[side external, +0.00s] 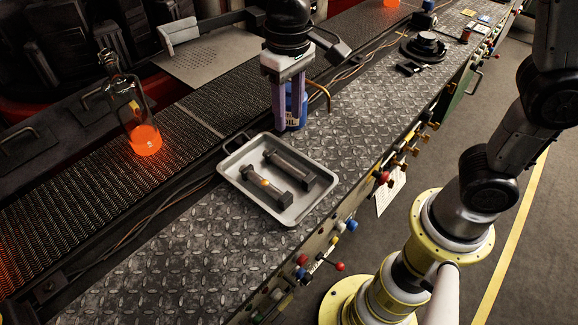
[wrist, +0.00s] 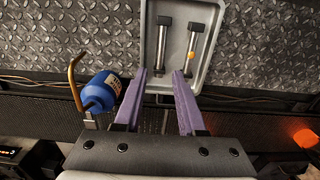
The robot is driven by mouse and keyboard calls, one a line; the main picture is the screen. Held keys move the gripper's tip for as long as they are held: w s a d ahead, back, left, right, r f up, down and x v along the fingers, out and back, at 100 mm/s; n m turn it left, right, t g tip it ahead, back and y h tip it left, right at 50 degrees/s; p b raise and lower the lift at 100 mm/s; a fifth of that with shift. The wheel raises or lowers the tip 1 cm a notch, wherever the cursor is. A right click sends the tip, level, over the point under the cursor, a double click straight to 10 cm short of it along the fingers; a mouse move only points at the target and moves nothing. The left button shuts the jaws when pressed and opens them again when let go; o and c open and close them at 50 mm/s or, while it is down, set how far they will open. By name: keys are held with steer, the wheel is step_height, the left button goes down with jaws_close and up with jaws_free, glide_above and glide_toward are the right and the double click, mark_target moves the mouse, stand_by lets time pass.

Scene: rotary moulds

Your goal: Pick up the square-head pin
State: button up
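Two dark metal pins lie side by side in a grey metal tray (side external: 235,176); the tray also shows in the wrist view (wrist: 216,48). The left pin (side external: 265,185) in the side view has an orange spot and is the right pin (wrist: 192,50) in the wrist view. The other pin (side external: 288,165) is the left one (wrist: 162,42) in the wrist view. Both have dark, blocky ends; I cannot tell which is the square-head pin. My gripper (side external: 287,127) points down beyond the tray's back edge, its purple fingers apart and empty (wrist: 160,73).
A blue oil can (side external: 301,108) with a copper spout stands close beside my gripper, at its left in the wrist view (wrist: 102,91). A glowing orange bottle (side external: 145,138) is on the dark conveyor. The diamond-plate bench (side external: 185,250) is clear in front-left of the tray.

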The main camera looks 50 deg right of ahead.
glide_above(289, 165)
step_height(289, 165, down, 8)
steer(key=shift+w+d+r, duration=0.1)
steer(key=shift+d+r, duration=0.05)
steer(key=shift+f, duration=2.75)
jaws_close()
steer(key=shift+r, duration=0.1)
